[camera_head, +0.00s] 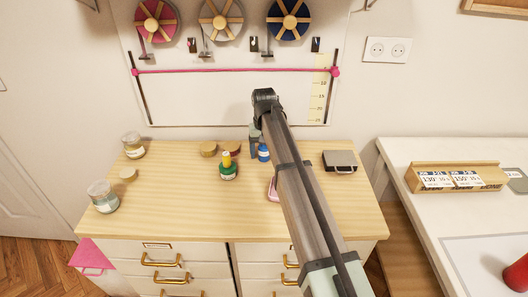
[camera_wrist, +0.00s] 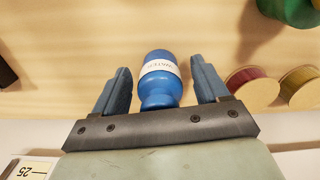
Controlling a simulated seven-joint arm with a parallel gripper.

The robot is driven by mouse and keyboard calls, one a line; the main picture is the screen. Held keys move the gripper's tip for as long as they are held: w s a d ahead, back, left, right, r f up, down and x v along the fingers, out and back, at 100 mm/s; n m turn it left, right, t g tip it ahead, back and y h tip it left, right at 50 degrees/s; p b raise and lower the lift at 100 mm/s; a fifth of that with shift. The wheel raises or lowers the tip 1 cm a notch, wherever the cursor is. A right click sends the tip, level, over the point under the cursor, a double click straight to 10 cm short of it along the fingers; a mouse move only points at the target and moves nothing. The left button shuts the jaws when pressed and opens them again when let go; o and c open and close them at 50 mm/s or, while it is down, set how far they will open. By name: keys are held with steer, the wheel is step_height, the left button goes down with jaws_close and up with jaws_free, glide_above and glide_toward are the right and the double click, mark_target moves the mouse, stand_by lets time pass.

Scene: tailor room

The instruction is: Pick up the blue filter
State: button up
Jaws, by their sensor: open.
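A small blue bottle-like object (camera_wrist: 160,80) with a white printed label, the only blue thing on the tabletop, is in the wrist view between the two fingers of my gripper (camera_wrist: 160,88). The fingers are open, with a gap on each side of it. In the head view the blue object (camera_head: 263,153) stands on the wooden dresser top (camera_head: 180,210), just beside my gripper (camera_head: 254,136). My arm covers part of the gripper there, and the fingertips are hard to make out.
A green bottle with a yellow top (camera_head: 228,168) stands left of the blue object. Round spools (camera_head: 209,149) lie behind it. A pink item (camera_head: 272,190) is partly under my arm. A grey case (camera_head: 340,161) sits right; glass jars (camera_head: 103,196) stand left.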

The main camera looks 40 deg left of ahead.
steer(key=shift+f, duration=0.2)
steer(key=c, duration=1.2)
steer(key=shift+r, duration=0.15)
